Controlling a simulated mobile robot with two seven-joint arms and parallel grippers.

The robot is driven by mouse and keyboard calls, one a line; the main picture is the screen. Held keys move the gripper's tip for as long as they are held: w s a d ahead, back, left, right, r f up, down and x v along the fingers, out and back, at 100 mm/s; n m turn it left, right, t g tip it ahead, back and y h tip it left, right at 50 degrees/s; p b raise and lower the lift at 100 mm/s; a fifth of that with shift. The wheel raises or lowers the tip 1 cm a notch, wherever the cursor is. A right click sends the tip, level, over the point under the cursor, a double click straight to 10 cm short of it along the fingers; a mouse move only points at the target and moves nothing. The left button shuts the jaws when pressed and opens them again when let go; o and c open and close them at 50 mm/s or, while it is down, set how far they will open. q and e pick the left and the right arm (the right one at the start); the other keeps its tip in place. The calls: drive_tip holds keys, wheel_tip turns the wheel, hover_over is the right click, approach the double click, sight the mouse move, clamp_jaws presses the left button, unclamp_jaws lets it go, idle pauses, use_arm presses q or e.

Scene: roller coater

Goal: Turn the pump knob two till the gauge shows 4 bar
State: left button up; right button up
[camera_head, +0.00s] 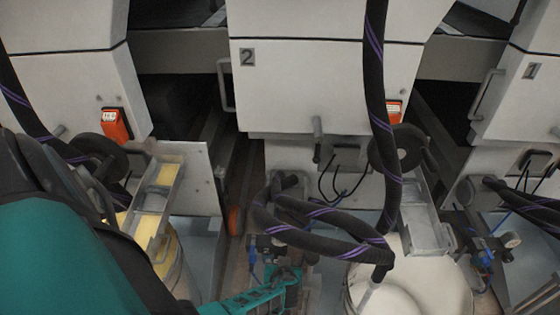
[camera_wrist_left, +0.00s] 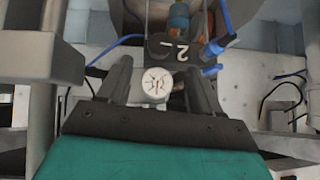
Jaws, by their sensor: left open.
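The pump (camera_wrist_left: 175,48) is a dark block marked 2, upside down in the left wrist view, with blue fittings and hoses. It also shows in the head view (camera_head: 266,246), low in the middle. A round white gauge (camera_wrist_left: 155,84) with dark marks sits on it; its reading is too small to tell. I cannot make out the pump knob. My left gripper (camera_wrist_left: 160,66) is open, its fingers on either side of the gauge and pump block; whether they touch anything is unclear. It also shows in the head view (camera_head: 284,274). My right gripper is not in view.
A thick black hose with purple stripes (camera_head: 325,245) loops just above and right of my left gripper. A white bucket (camera_head: 455,290) stands to the right. Machine panel 2 (camera_head: 300,85) is behind. Another pump with a gauge (camera_head: 511,240) is at the far right.

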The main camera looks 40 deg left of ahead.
use_arm(q)
drive_tip(key=b+x, duration=0.4)
drive_tip(key=x, duration=0.4)
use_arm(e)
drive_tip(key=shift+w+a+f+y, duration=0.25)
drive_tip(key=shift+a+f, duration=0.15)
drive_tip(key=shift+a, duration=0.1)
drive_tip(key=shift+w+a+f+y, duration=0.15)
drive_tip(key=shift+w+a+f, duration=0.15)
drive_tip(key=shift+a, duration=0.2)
use_arm(q)
drive_tip(key=shift+c, duration=0.5)
drive_tip(key=c, duration=1)
drive_tip(key=shift+o, duration=0.2)
drive_tip(key=shift+m+g+y, duration=0.3)
drive_tip(key=shift+y, duration=0.2)
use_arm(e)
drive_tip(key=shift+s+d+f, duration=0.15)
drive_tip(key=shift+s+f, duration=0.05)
